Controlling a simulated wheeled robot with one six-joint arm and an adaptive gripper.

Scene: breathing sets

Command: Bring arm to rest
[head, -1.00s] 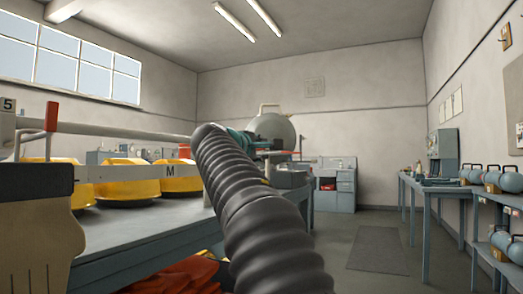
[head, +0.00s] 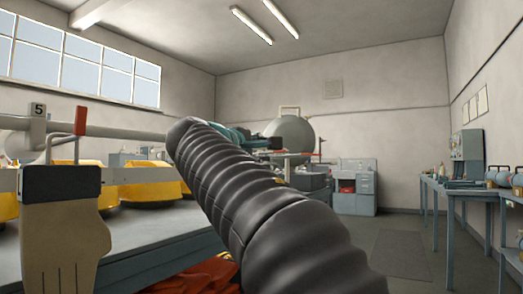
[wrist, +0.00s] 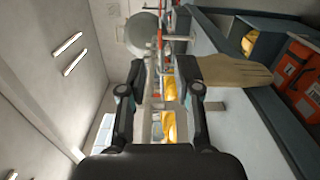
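My arm, in a ribbed black sleeve (head: 245,205), reaches up and away from the bottom right of the head view. Its far end stands in front of the bench with the yellow cases. A small teal part (head: 238,135) shows just beyond the sleeve; I cannot tell if it is my gripper's. In the wrist view my gripper (wrist: 163,72) has its two black fingers wide apart with nothing between them. Yellow cases and a pale rail show behind the gap, farther off.
A bench (head: 165,245) with yellow cases (head: 150,188) and a pale rail stands at left. A tan glove (head: 62,240) with a black cuff hangs close by. A grey tank (head: 292,134) is at the back. Clear floor (head: 400,255) lies at right, before a side table (head: 455,187).

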